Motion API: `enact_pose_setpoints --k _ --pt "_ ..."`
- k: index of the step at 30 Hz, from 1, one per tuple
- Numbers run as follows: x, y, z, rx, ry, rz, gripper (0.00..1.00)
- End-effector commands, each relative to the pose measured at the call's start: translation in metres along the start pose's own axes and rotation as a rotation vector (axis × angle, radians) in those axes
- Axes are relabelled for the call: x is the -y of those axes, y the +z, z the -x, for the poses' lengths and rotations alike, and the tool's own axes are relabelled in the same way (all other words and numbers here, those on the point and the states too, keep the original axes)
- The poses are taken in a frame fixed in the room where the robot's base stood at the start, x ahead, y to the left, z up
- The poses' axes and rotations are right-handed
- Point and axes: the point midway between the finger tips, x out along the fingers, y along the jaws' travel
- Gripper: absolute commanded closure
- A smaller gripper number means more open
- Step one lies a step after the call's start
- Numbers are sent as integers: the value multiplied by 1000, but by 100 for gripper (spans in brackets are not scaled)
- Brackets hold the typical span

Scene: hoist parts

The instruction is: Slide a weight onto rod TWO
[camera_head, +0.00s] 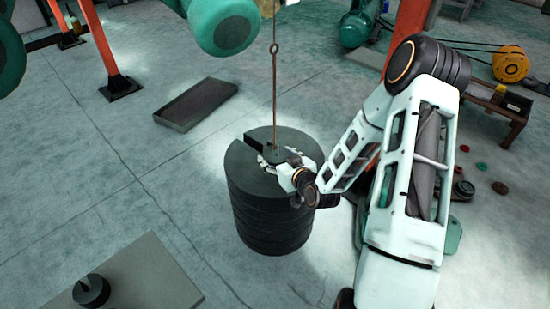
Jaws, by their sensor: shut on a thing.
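A thin brown rod (274,95) with a ring partway up hangs upright in the middle of the head view. Its foot meets the top of a tall stack of dark round weights (262,215). A dark slot shows in the stack's top, left of the rod. My gripper (277,162) is low over the stack's top, beside the rod's foot. Its fingers are shut on a dark thing there; whether that is a separate weight or part of the stack is hard to tell. A small dark slotted weight (91,291) sits at the lower left. I see no rod number.
The small weight rests on a grey plate (150,275). A flat dark tray (196,104) lies on the floor behind the stack. Orange posts (97,40) and green tanks (222,25) stand at the back. A yellow wheel (510,64) is at upper right. Floor left of the stack is clear.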

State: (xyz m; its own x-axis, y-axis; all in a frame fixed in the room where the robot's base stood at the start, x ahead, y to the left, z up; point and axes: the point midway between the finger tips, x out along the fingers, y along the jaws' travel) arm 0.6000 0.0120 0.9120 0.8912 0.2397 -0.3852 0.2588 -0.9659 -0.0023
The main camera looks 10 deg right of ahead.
Motion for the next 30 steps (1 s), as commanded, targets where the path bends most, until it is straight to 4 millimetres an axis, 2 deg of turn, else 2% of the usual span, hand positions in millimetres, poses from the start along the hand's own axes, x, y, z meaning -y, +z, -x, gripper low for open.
enact_pose_setpoints --k 1,30 --pt "0 -7 -2 -16 1 3 96" --pt "-13 -11 -33 -17 1 3 96"
